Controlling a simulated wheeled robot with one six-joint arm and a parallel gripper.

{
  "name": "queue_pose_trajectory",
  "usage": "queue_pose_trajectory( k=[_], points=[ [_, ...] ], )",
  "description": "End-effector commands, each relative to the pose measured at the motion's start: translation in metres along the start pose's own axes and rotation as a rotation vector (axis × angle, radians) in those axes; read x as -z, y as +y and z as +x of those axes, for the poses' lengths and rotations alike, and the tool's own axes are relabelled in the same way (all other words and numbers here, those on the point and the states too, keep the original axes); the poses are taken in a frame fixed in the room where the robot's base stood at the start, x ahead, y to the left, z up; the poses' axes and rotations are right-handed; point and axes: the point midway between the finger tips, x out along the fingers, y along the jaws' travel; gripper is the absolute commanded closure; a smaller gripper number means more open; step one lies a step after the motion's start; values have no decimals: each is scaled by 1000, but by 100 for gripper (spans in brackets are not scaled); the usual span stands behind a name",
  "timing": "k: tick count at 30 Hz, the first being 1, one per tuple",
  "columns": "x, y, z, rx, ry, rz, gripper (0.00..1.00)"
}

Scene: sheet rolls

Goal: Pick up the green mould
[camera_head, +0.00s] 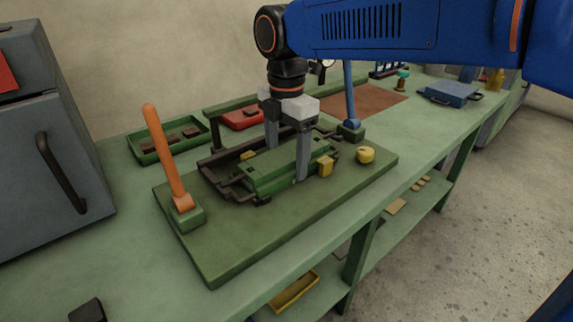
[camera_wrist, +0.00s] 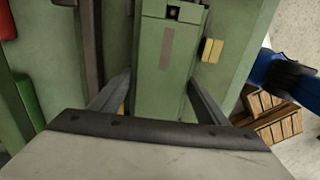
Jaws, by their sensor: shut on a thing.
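The green mould (camera_head: 285,167) is a long block with dark handles at its near left end. It sits in or just over a dark frame on a green board in the head view; I cannot tell if it touches the frame. My gripper (camera_head: 287,160) points down with one finger on each side of the mould, shut on it. In the wrist view the mould (camera_wrist: 168,70) runs up between the two fingers (camera_wrist: 160,95), with a grey strip on its top. Its lower end is hidden by my gripper's body.
A green tray (camera_head: 145,153) and a red tray (camera_head: 243,119) lie behind. A grey cabinet (camera_head: 60,150) stands left.

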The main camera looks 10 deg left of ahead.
Motion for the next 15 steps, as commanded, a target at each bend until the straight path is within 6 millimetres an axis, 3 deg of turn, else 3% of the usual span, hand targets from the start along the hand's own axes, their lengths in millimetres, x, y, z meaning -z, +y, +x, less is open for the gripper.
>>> queue_pose_trajectory(
  k=[8, 15],
  points=[
    [0, 0, -10, -4, 0, 0, 94],
    [0, 1, -40, -6, 0, 0, 94]
  ],
)
